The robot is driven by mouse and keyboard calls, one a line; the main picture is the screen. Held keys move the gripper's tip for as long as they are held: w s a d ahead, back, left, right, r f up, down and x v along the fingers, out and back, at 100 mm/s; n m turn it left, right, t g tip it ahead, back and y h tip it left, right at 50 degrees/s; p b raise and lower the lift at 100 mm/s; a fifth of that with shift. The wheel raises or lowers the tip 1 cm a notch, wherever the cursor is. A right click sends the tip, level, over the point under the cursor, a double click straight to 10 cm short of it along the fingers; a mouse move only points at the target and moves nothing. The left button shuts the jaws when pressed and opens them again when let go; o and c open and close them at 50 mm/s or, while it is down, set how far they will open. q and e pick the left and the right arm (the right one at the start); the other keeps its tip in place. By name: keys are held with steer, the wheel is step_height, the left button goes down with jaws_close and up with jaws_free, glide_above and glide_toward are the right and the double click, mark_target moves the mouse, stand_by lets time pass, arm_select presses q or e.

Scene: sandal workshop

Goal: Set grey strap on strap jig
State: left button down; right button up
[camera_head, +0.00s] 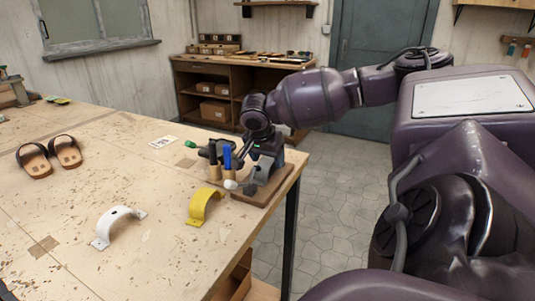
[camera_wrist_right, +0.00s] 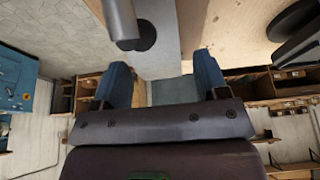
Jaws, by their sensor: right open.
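The strap jig's brown base board (camera_head: 244,197) lies at the table's right corner in the head view. A grey piece (camera_head: 262,170) stands on it; I cannot clearly tell grey strap from jig there. My right gripper (camera_head: 266,150) is just above and behind this grey piece, pointing down. Its two blue-grey fingers are apart in the right wrist view (camera_wrist_right: 161,80), with nothing clearly held between them. The contact point is hidden by the arm and too small to make out. My left gripper is not in view.
A yellow strap (camera_head: 200,203) and a white strap (camera_head: 113,217) stand arched on the table (camera_head: 150,265). Blue-handled and dark tools (camera_head: 227,156) stand upright close left of the jig. Sandals (camera_head: 67,152) lie at far left. A shelf unit (camera_head: 188,85) is behind.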

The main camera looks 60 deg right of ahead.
steer(key=shift+r, duration=0.1)
steer(key=p+v, duration=0.2)
steer(key=v, duration=1)
stand_by(0.4)
